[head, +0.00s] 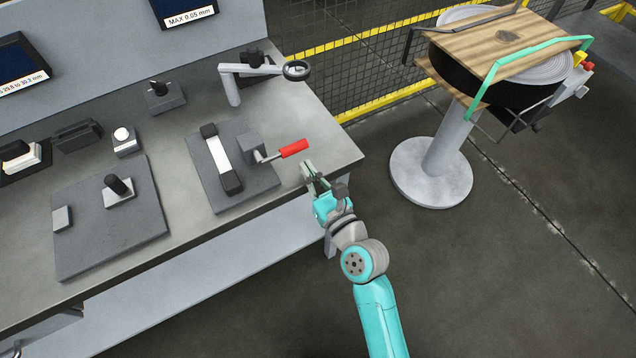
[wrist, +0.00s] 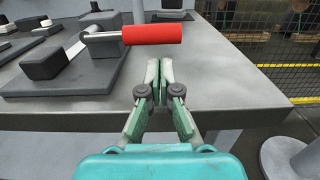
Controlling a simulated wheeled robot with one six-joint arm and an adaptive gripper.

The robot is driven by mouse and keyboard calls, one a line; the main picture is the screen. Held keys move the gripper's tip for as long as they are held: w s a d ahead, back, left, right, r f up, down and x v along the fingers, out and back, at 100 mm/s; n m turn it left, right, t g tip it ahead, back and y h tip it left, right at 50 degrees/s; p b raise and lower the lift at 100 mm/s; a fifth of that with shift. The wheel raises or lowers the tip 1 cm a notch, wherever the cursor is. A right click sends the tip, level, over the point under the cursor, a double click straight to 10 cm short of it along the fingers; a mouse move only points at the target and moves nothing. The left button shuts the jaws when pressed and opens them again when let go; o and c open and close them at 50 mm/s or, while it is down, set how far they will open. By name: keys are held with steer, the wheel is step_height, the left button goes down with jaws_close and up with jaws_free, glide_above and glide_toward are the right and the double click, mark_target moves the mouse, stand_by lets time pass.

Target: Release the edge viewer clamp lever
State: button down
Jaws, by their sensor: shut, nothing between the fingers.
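The clamp lever has a red handle (head: 294,148) on a short metal arm. It joins a grey block on the dark clamp base (head: 207,189), where a pale strip lies between two black blocks. In the wrist view the red handle (wrist: 152,35) lies across the picture above the fingertips, pointing right. My gripper (head: 309,172) is just past the bench's front edge, close to the handle and apart from it. In the wrist view my gripper (wrist: 160,68) has its fingertips together with nothing between them.
A ring magnifier on a post (head: 233,92) stands behind the clamp. A dark plate with a black knob (head: 100,240) lies to the left on the grey bench (head: 335,150). A round-based stand (head: 430,185) with a coil is to the right. Yellow-railed mesh fencing is behind.

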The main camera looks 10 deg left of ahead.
mark_target(300, 146)
steer(key=shift+x, duration=1.35)
steer(key=shift+d+r+n, duration=0.1)
steer(key=shift+r+n, duration=0.3)
steer(key=shift+n, duration=0.1)
step_height(300, 146, up, 3)
steer(key=n, duration=0.3)
steer(key=shift+n, duration=0.4)
steer(key=r+n, duration=0.1)
steer(key=n, duration=0.1)
steer(key=r+n, duration=0.1)
steer(key=shift+s+a+r+n+g, duration=0.15)
steer(key=shift+a+r+n+g, duration=0.15)
steer(key=shift+r+n, duration=0.1)
steer(key=s+a+r+n, duration=0.3)
steer(key=a+r+n, duration=0.1)
steer(key=n, duration=0.6)
steer(key=shift+s+a+r, duration=0.25)
steer(key=shift+a+r, duration=0.05)
steer(key=shift+r, duration=0.05)
steer(key=shift+n, duration=0.3)
